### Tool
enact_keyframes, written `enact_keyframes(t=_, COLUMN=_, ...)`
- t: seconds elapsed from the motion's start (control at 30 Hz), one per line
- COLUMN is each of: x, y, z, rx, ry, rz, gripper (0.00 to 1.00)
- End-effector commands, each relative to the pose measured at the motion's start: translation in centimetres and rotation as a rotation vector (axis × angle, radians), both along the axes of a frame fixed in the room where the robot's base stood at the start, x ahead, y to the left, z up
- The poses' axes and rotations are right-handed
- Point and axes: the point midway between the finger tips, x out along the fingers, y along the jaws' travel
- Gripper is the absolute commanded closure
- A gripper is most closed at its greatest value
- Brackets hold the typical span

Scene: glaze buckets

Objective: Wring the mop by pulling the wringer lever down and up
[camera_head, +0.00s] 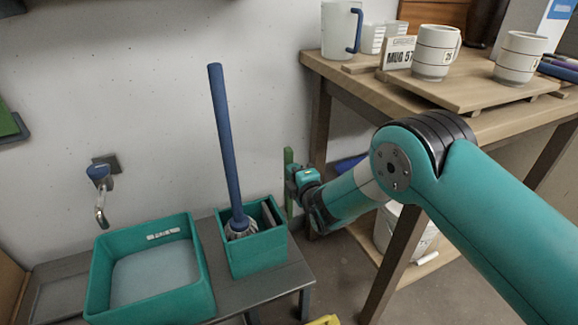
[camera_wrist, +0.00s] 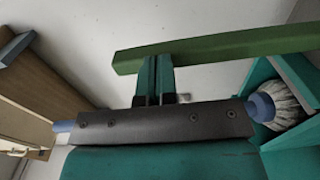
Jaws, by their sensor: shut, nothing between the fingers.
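The mop has a blue handle (camera_head: 225,140) and a pale stringy head (camera_head: 240,228). It stands nearly upright in the teal wringer bucket (camera_head: 257,252), its head inside. The wringer lever is a green bar (camera_head: 288,180) rising at the bucket's right side. In the wrist view the lever (camera_wrist: 220,45) crosses just beyond my fingertips, and the mop head (camera_wrist: 288,105) shows at the right. My gripper (camera_wrist: 155,65) is shut with nothing between its fingers. Its tips are close to the lever; I cannot tell whether they touch it.
A teal basin (camera_head: 150,268) stands left of the bucket on a grey bench (camera_head: 295,277). A wooden table (camera_head: 480,122) with mugs (camera_head: 437,52) stands at the right, near my arm. A white bucket (camera_head: 405,240) sits on its lower shelf. A tap (camera_head: 100,190) is on the wall.

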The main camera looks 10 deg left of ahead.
Motion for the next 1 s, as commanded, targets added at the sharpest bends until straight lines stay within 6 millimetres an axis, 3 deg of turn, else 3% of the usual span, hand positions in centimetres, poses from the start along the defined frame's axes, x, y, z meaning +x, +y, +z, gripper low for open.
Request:
enact_keyframes(t=0.67, x=0.3, y=-0.4, z=0.6, rx=0.000, ry=0.003, rz=-0.004, gripper=1.00)
enact_keyframes(t=0.87, x=-1.9, y=-1.2, z=0.7, rx=-0.006, ry=0.009, rz=0.008, gripper=1.00)
enact_keyframes(t=1.0, x=-4.9, y=-2.9, z=0.3, rx=-0.011, ry=0.011, rz=0.016, gripper=1.00)
